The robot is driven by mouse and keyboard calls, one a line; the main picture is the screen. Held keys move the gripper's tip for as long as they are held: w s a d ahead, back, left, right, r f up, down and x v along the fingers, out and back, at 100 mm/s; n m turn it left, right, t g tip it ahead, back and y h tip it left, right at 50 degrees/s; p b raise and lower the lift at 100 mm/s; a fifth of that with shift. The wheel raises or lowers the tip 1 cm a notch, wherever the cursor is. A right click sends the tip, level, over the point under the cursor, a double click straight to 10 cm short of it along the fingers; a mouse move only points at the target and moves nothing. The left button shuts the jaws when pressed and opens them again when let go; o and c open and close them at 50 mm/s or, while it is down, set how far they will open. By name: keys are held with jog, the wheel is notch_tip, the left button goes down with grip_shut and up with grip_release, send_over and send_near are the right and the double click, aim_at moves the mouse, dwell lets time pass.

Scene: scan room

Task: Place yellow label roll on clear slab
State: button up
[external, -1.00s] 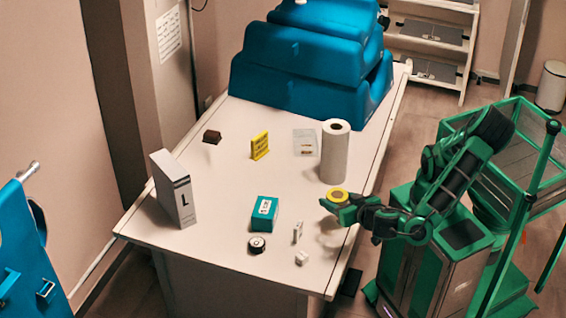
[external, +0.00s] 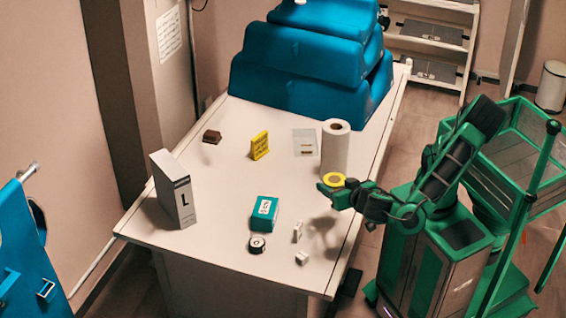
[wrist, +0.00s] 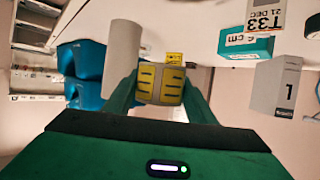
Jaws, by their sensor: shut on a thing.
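The yellow label roll (external: 334,180) is held at the end of my arm, raised above the right side of the table. My gripper (external: 338,188) is shut on it. In the wrist view the roll (wrist: 161,84) sits between the two green fingers of my gripper (wrist: 163,90). The clear slab (external: 305,142) lies flat on the table, left of the white paper roll and farther back than my gripper. Nothing large rests on the slab; small dark marks show on it.
The white paper roll (external: 335,148) stands upright between my gripper and the slab. A yellow block (external: 260,145), brown block (external: 212,136), teal box (external: 264,212), black-and-white roll (external: 257,244), tall grey box (external: 173,188) and small white pieces (external: 302,258) are on the table (external: 220,260). Blue cushions (external: 305,75) fill the back.

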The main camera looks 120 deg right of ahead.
jog(key=w+d+r+m+g, duration=0.1)
jog(key=w+d+r+g, duration=0.15)
jog(key=d, duration=0.95)
notch_tip(320, 180, up, 7)
jog(key=m+g, duration=0.3)
send_over(295, 141)
jog(key=shift+t+y, duration=0.25)
jog(key=shift+y, duration=0.15)
notch_tip(295, 141, down, 18)
jog(key=shift+w+r, duration=0.1)
jog(key=shift+r, duration=0.05)
jog(key=o, duration=1.1)
jog(key=shift+c, duration=0.2)
jog(key=v, duration=1.2)
